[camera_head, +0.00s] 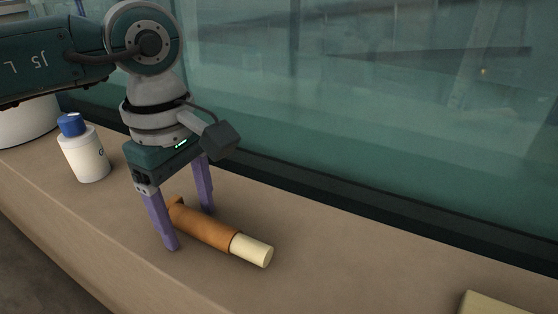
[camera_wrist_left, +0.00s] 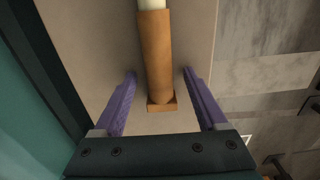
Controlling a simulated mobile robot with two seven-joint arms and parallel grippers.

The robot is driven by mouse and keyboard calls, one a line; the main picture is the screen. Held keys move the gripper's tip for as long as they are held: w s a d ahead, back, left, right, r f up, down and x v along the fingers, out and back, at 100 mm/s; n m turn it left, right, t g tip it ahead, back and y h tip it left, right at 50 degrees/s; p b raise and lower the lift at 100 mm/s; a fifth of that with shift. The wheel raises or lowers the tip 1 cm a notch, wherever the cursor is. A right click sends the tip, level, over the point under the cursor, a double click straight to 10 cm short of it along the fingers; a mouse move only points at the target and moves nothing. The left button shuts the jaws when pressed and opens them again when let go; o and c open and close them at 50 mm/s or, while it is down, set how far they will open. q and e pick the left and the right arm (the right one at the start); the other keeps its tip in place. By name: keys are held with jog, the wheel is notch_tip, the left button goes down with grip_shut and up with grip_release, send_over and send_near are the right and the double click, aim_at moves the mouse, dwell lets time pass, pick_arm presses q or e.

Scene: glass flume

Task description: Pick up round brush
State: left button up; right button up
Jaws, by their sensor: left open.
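The round brush (camera_head: 205,228) lies on its side on the tan ledge (camera_head: 330,262). It has an orange-brown cylindrical body with a small block at one end and a cream round section at the other. My left gripper (camera_head: 190,229) points down over the brown part, its purple fingers apart on either side of it. In the left wrist view the brush (camera_wrist_left: 156,55) runs lengthwise between the open fingers (camera_wrist_left: 159,73), with a gap on both sides. The block end is nearest the palm. My right gripper is in neither view.
A white bottle with a blue cap (camera_head: 84,152) stands left of the gripper, before a white rounded container (camera_head: 25,122). A dark-framed glass wall (camera_head: 380,120) runs behind the ledge. A pale block (camera_head: 485,304) shows at lower right.

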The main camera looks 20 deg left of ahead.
pick_arm(q)
grip_shut()
dwell(0.5)
